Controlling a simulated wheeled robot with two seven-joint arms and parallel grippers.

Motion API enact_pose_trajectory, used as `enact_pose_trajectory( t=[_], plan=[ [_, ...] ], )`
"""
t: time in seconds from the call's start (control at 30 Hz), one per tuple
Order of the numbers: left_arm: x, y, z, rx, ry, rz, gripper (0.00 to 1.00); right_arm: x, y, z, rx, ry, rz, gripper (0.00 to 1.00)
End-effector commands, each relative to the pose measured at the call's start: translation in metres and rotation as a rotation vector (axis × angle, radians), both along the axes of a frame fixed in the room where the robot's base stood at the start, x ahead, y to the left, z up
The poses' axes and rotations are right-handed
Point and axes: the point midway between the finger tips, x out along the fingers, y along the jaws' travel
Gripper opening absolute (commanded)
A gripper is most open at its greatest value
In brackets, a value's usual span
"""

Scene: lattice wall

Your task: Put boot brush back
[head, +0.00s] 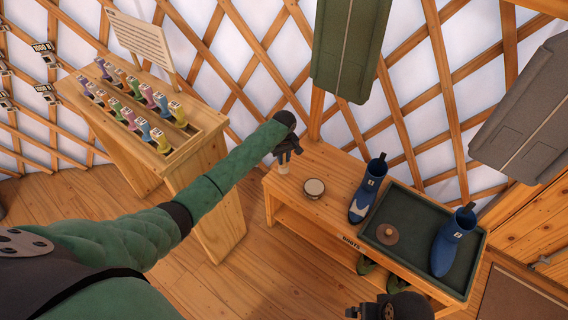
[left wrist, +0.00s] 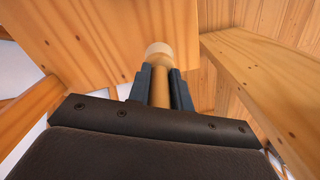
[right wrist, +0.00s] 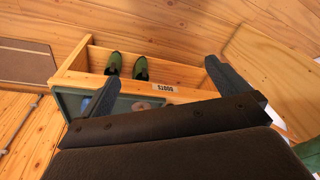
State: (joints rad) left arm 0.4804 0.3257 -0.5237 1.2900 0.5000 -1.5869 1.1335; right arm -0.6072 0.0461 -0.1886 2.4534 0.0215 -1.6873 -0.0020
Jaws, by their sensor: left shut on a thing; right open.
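My left gripper (head: 286,152) is shut on a light wooden handle with a pale rounded end (left wrist: 158,50), apparently the boot brush. It holds this at the left end of the wooden bench (head: 330,225). In the head view the held piece (head: 283,168) shows just below the fingers; whether it touches the bench is unclear. My right gripper (right wrist: 170,88) is open and empty, near the bench's front right; it shows partly in the head view (head: 385,308). A blue boot (head: 368,190) stands on the bench. Another (head: 455,240) stands in the dark green tray (head: 420,212).
A round tin (head: 314,188) sits on the bench right of my left gripper. A brown round piece (head: 387,234) lies in the tray. Green shoes (right wrist: 140,68) sit on the lower shelf. A stand with colourful items (head: 140,105) is at left. Dark cases (head: 348,45) hang above the bench.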

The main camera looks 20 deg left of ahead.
Motion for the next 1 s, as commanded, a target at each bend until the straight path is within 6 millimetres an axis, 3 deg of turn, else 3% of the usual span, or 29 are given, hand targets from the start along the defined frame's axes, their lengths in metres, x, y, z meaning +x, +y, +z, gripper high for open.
enact_pose_trajectory(
  t=[0.23,0.33,0.47,0.7,0.73,0.8,1.0],
  plan=[
    [-0.001,0.000,-0.027,0.001,0.003,0.000,0.00,-0.003,-0.004,0.009,-0.009,0.013,-0.005,1.00],
    [0.000,0.000,-0.037,0.001,0.001,0.000,0.00,0.000,-0.003,0.001,-0.008,0.007,-0.006,1.00],
    [0.000,0.000,-0.038,0.000,0.000,0.000,0.00,0.002,-0.003,-0.013,-0.012,0.022,-0.004,1.00],
    [0.000,0.000,-0.041,0.000,0.000,0.000,0.00,0.007,-0.004,-0.007,-0.014,0.007,-0.003,1.00],
    [0.000,0.000,-0.040,0.000,0.000,0.000,0.27,0.007,-0.004,-0.008,-0.014,0.006,-0.003,1.00],
    [0.000,0.000,-0.040,0.000,0.000,0.000,0.41,0.008,-0.004,-0.008,-0.014,0.006,-0.003,1.00],
    [-0.001,0.000,-0.041,0.001,0.001,0.000,0.43,0.006,-0.004,-0.008,-0.014,0.009,-0.003,1.00]
  ],
)
